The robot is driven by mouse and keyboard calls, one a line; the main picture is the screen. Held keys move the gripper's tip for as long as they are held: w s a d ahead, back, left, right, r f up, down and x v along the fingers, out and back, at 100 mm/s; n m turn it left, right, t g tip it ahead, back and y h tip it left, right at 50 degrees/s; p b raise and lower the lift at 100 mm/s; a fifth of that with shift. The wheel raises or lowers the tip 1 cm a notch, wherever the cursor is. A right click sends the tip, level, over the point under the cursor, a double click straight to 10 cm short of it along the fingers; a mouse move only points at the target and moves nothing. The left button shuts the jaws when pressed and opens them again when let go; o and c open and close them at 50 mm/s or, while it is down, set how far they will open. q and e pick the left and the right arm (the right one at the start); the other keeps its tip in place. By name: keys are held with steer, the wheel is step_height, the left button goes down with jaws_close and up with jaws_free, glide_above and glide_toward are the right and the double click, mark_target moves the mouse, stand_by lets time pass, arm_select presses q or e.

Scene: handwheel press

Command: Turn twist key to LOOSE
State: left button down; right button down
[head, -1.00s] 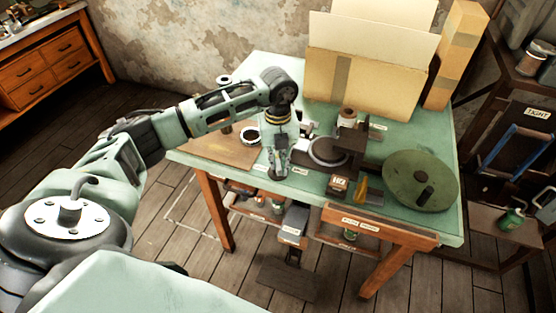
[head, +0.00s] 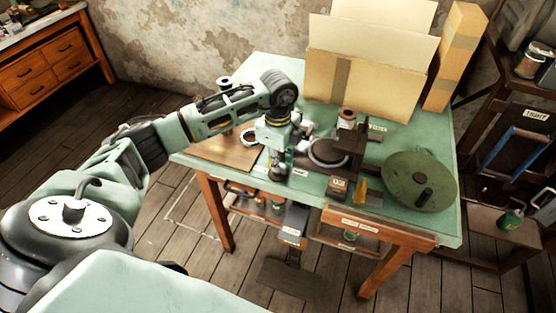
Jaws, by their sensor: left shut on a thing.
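My left gripper (head: 278,174) points down at the green-topped press table (head: 305,190), near its front edge and left of the press. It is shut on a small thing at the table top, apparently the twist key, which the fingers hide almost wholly. A small pale label (head: 300,171) lies just right of the fingertips; I cannot read it surely. The key's angle cannot be told. My right gripper is not in view.
The dark press (head: 345,150) stands just right of the gripper. A round green handwheel (head: 420,181) is further right. An open cardboard box (head: 370,80) stands at the back. A brown board (head: 228,150) lies at the left, with a ring on it.

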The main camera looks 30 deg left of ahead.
arm_select(q)
steer(key=shift+r+n, duration=0.1)
steer(key=shift+n, duration=0.7)
steer(key=c, duration=1.8)
jaws_free()
step_height(320, 180, up, 12)
